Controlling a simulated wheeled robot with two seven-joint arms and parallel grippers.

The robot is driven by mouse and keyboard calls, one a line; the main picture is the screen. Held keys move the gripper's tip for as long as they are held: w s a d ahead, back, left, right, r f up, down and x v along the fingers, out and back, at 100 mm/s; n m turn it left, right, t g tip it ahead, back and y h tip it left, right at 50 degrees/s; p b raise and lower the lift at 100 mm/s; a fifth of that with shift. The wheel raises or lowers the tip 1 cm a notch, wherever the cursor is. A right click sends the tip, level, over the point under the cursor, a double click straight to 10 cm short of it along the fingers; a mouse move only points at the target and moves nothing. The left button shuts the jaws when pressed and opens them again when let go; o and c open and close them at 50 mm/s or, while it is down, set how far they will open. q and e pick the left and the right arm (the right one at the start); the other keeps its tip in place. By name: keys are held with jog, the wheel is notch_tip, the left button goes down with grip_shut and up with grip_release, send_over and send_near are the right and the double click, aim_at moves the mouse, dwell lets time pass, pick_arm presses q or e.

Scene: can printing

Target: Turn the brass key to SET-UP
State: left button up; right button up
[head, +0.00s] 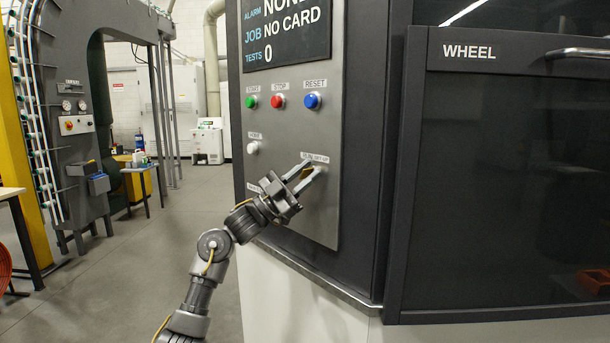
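My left gripper (313,170) is at the grey control panel (322,210), its two fingers pointing at the spot just under a small RUN/SET-UP label (314,157). A small brass-coloured patch, seemingly the brass key (307,173), shows between the fingers. The fingers hide most of it, so its turned position cannot be read. A gap shows between the fingers, but I cannot tell whether they touch the key. My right gripper is not in view.
Above are a green START button (251,101), a red STOP button (278,101) and a blue RESET button (312,101). A white button (253,147) is at left. The WHEEL door (500,180) stands at right. Open floor (130,270) lies left.

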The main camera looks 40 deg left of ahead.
pick_arm(q)
jog(key=shift+s, duration=0.1)
jog(key=b+v, duration=0.4)
jog(key=v, duration=0.6)
jog(key=shift+s+a+f, duration=0.2)
jog(key=shift+f, duration=0.05)
